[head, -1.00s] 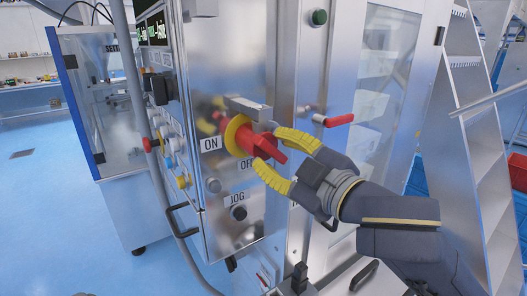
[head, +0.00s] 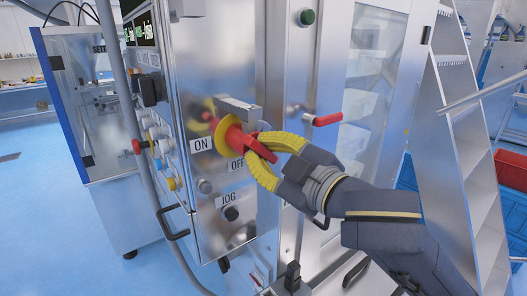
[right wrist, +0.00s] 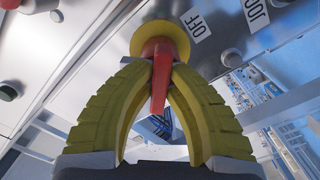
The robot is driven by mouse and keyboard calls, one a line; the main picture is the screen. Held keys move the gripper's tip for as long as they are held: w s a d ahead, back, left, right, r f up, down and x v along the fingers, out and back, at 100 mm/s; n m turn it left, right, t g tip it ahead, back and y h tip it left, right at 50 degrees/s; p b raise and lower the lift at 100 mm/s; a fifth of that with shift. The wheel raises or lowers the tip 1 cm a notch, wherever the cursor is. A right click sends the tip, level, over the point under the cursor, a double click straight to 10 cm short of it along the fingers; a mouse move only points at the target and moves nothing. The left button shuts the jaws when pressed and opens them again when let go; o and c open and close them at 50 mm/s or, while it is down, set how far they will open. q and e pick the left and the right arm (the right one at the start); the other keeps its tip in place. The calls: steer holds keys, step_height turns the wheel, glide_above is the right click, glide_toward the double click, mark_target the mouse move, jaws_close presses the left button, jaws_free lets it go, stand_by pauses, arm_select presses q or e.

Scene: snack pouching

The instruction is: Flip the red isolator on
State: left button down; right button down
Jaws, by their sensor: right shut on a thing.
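The red isolator (head: 234,138) is a rotary handle on a yellow round plate (head: 222,128), mounted on the steel cabinet front. An ON label (head: 201,144) is at its left and an OFF label (head: 237,166) below it to the right. The handle's red grip points to the right in the head view. My right gripper (head: 258,153), with yellow ribbed fingers, is shut on the handle. In the right wrist view the red handle (right wrist: 160,85) is between the two fingertips, with the yellow plate (right wrist: 158,38) behind. My left gripper is not in view.
A JOG knob (head: 231,213) sits below the isolator. A red-handled door lever (head: 328,119) and a green button (head: 306,17) are to the right. Several coloured buttons are on the cabinet's left side. A metal stair (head: 460,150) stands at the right.

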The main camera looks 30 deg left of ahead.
steer(key=shift+n, duration=0.3)
steer(key=n, duration=0.4)
steer(key=shift+w+r, duration=0.1)
steer(key=shift+n, duration=2.2)
steer(key=c, duration=1.4)
jaws_free()
steer(key=shift+o, duration=0.2)
steer(key=v, duration=0.7)
steer(key=shift+d, duration=0.25)
